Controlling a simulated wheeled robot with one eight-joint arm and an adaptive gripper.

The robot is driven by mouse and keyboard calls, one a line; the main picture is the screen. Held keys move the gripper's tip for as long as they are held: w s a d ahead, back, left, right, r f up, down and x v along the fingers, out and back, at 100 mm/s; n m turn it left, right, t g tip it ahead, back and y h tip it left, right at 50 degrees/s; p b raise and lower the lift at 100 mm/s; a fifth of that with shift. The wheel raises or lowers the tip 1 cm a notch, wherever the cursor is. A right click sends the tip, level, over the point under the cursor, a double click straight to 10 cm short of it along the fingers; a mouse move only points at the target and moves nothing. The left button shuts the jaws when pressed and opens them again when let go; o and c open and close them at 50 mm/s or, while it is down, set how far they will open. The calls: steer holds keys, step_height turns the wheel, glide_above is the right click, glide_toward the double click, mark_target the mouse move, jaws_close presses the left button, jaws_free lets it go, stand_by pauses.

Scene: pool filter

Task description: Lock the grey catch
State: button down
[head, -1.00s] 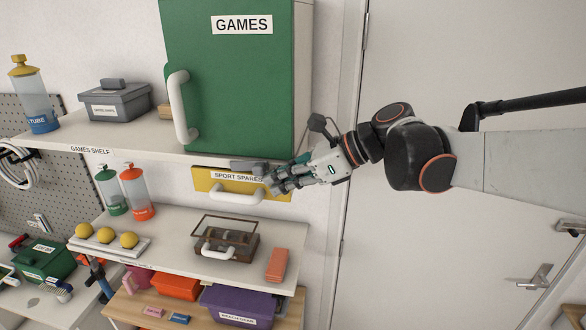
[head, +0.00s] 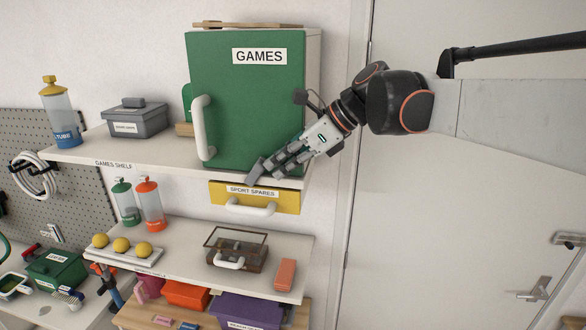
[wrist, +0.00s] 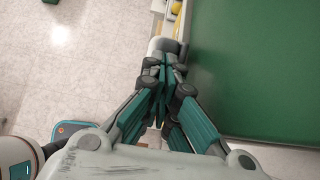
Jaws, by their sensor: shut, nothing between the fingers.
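The grey catch (head: 255,171) is a short grey bar at the shelf's front edge, below the green GAMES cabinet (head: 245,105) and above the yellow SPORT SPARES drawer (head: 226,196). It slants, its lower end over the drawer's top edge. My gripper (head: 272,166) is shut and empty, reaching down-left from the right, its fingertips at the catch's right side. They look close to or touching it; I cannot tell which. In the wrist view a grey rounded piece, likely the catch (wrist: 163,46), lies just beyond my fingertips (wrist: 164,66). The fingers partly hide it.
The cabinet's white handle (head: 203,127) and the drawer's white handle (head: 250,207) stick out nearby. A grey box (head: 137,121) and blue-based tube (head: 63,115) stand on the games shelf. A brown clear-lidded case (head: 238,252) is on the shelf below. A white door (head: 470,200) is at right.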

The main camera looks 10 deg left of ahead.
mark_target(288, 108)
steer(key=shift+a+r, duration=0.2)
steer(key=shift+r, duration=0.05)
steer(key=shift+r, duration=0.15)
stand_by(0.5)
steer(key=shift+r+p, duration=0.5)
steer(key=shift+r, duration=0.2)
steer(key=r+p, duration=0.2)
steer(key=r, duration=0.1)
steer(key=d+r+p, duration=0.1)
steer(key=r+p, duration=0.1)
steer(key=r, duration=0.1)
steer(key=d+r+p, duration=0.1)
steer(key=r+p, duration=0.1)
steer(key=r, duration=0.1)
steer(key=shift+s+d+r, duration=0.1)
steer(key=shift+d+r, duration=0.05)
steer(key=shift+r, duration=0.25)
steer(key=shift+f, duration=0.1)
